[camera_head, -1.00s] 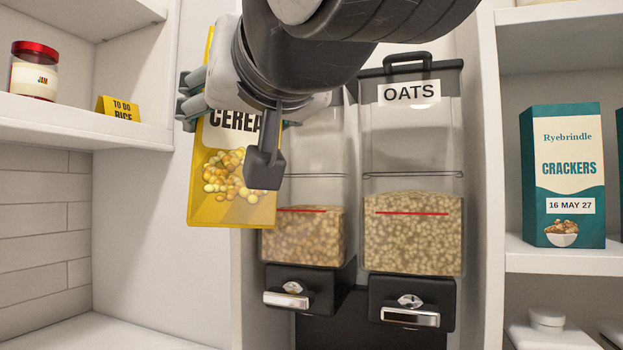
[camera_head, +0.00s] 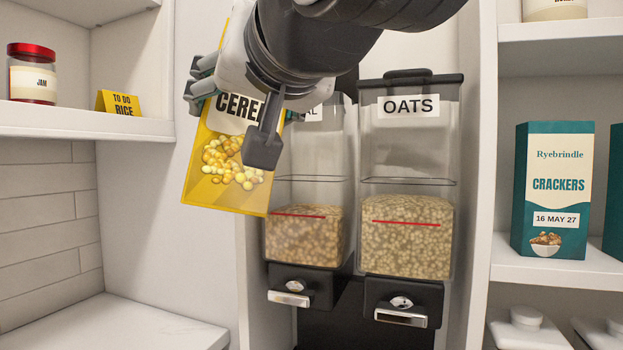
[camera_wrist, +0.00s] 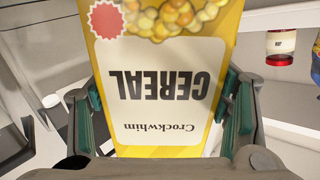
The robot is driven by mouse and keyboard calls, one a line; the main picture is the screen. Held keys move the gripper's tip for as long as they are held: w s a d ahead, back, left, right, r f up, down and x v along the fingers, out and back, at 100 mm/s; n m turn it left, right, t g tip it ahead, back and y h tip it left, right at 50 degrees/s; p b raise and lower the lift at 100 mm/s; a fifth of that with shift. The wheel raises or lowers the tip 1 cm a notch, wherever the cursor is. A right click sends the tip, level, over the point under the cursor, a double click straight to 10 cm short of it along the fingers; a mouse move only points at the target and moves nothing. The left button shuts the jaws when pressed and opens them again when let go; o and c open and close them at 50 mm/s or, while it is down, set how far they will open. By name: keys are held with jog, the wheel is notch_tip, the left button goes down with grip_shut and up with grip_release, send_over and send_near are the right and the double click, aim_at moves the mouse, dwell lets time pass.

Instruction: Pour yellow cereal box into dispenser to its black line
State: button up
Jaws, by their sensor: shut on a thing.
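The yellow cereal box (camera_head: 208,185) is tilted, its lower end toward the left, in front of the left dispenser. My gripper (camera_wrist: 158,108) is shut on it, with a finger on each side; the wrist view shows the box's label (camera_wrist: 165,85) upside down. The box's top and opening are hidden behind my arm. The left dispenser (camera_head: 325,165) has a partly hidden label ending in "AL" and pale brown contents near a red line (camera_head: 298,215). Its top is hidden by my arm. I see no black line on it. No falling cereal is visible.
The OATS dispenser (camera_head: 408,150) stands close on the right, with its lid on and its own red line. A jam jar (camera_head: 32,75) and a yellow "TO DO RICE" card (camera_head: 118,103) are on the left shelf. A crackers box (camera_head: 565,190) is on the right shelf.

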jog(key=shift+w+d+r+m+g+p, duration=0.1)
jog(key=shift+r+m+g+p, duration=0.2)
jog(key=shift+r+p, duration=0.7)
jog(key=shift+w+d+r+m+g+p, duration=0.1)
jog(key=shift+r+m+g+p, duration=0.15)
jog(key=shift+r+p, duration=0.7)
jog(key=shift+w+f+p, duration=0.1)
jog(key=shift+f+p, duration=0.05)
jog(key=shift+p, duration=0.6)
jog(key=shift+w+d+r+m+p, duration=0.15)
jog(key=shift+r+m+p, duration=0.4)
jog(key=shift+p, duration=0.4)
jog(key=shift+r, duration=0.1)
jog(key=shift+w+r+g+p, duration=0.1)
jog(key=shift+r+g+p, duration=0.25)
jog(key=shift+r+p, duration=0.3)
jog(key=shift+w+d+f, duration=0.15)
jog(key=shift+w+d+b, duration=0.35)
jog(key=shift+w+d, duration=0.15)
jog(key=shift+w, duration=0.05)
